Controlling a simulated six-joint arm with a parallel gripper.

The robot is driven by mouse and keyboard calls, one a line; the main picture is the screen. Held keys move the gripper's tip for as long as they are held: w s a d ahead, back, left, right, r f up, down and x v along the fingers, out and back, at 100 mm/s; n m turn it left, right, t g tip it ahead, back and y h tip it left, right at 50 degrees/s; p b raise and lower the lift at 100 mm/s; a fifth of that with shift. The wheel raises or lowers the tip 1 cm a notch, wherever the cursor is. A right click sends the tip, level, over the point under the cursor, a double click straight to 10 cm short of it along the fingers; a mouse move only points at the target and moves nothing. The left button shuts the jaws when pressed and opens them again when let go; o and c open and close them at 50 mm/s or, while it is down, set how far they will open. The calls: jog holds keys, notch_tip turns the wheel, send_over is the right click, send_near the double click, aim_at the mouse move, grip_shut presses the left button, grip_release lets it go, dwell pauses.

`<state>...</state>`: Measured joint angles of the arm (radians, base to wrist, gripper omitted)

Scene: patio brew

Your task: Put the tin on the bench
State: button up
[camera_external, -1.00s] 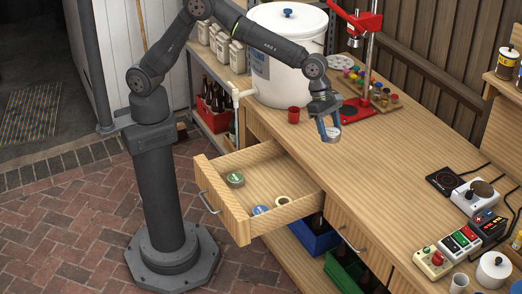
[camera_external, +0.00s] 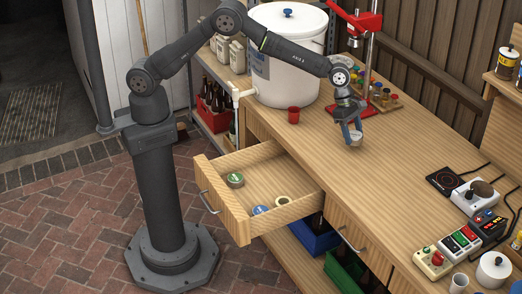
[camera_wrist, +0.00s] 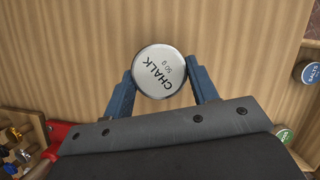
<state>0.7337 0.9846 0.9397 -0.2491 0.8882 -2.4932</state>
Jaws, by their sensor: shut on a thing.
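The tin is a round one with a white lid marked "CHALK 50 g" (camera_wrist: 158,72). My gripper (camera_wrist: 160,82) is shut on it, with a blue finger on either side. In the external view my gripper (camera_external: 352,134) holds the tin (camera_external: 356,138) over the wooden bench (camera_external: 335,180), right of the red cup. I cannot tell whether the tin touches the bench top.
A red cup (camera_external: 293,115), white bucket (camera_external: 285,70) and red stand (camera_external: 368,22) are near. The middle bench top is clear.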

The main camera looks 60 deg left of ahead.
jog(key=shift+f, duration=1.2)
jog(key=shift+f, duration=0.1)
jog(key=o, duration=1)
jog(key=v, duration=1.2)
jog(key=shift+d, duration=0.1)
